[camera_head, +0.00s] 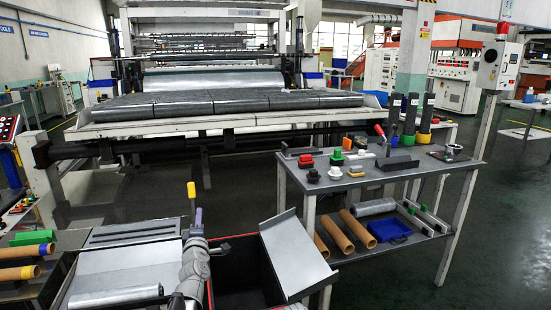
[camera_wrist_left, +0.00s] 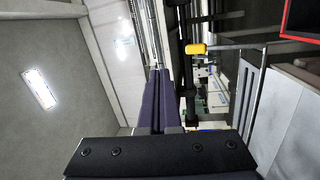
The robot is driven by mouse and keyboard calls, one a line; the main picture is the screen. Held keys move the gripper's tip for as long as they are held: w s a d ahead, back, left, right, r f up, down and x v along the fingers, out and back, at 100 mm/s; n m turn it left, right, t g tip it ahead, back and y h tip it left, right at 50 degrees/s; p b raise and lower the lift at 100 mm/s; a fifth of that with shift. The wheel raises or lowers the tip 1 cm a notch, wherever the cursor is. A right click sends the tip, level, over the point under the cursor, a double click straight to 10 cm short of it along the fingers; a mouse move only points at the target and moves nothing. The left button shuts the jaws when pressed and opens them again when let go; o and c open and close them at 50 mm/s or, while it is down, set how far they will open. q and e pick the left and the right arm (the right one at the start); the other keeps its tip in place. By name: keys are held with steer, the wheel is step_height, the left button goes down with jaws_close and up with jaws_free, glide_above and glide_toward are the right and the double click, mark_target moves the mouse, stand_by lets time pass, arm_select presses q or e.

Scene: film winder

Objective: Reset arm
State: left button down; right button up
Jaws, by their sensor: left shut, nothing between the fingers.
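My left arm rises from the bottom of the head view. My left gripper (camera_head: 198,217) points up, its narrow purple fingers together and empty. In the left wrist view the purple fingers (camera_wrist_left: 158,100) lie side by side, shut with nothing between them. A lever with a yellow handle (camera_head: 191,190) stands just behind the gripper in the head view; the yellow handle also shows in the left wrist view (camera_wrist_left: 196,48), apart from the fingers. My right gripper is in neither view.
A black bin with a tilted grey panel (camera_head: 297,255) stands right of my arm. A grey table (camera_head: 365,176) holds small coloured parts and dark upright tubes, with orange tubes on its lower shelf. A large film winder (camera_head: 215,105) fills the back. Green floor is open at right.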

arm_select(q)
steer(key=s+d+f+m+g+h, duration=0.2)
steer(key=s+d+f+m+g, duration=0.1)
steer(key=s+d+f+m, duration=0.1)
steer(key=s+d+f+m+g+h, duration=0.2)
steer(key=s+d+f+m+g, duration=0.2)
steer(key=d+f, duration=0.4)
steer(key=s+d+f+m+g+h, duration=0.3)
steer(key=s+d+f+m, duration=0.3)
steer(key=d, duration=0.3)
steer(key=shift+f+m+g, duration=0.1)
steer(key=shift+m+g, duration=0.4)
steer(key=shift+m, duration=0.3)
steer(key=s+a+f+m+g+y+p, duration=0.1)
steer(key=s+f+m+g+y, duration=0.25)
steer(key=s, duration=0.75)
steer(key=s+a+f+m+g+y, duration=0.2)
steer(key=s+m+g, duration=0.25)
steer(key=s, duration=0.55)
step_height(320, 180, up, 25)
steer(key=p, duration=2.5)
steer(key=shift+r+n+g+h, duration=0.15)
steer(key=shift+n+g+h, duration=0.15)
steer(key=shift+n+h, duration=0.1)
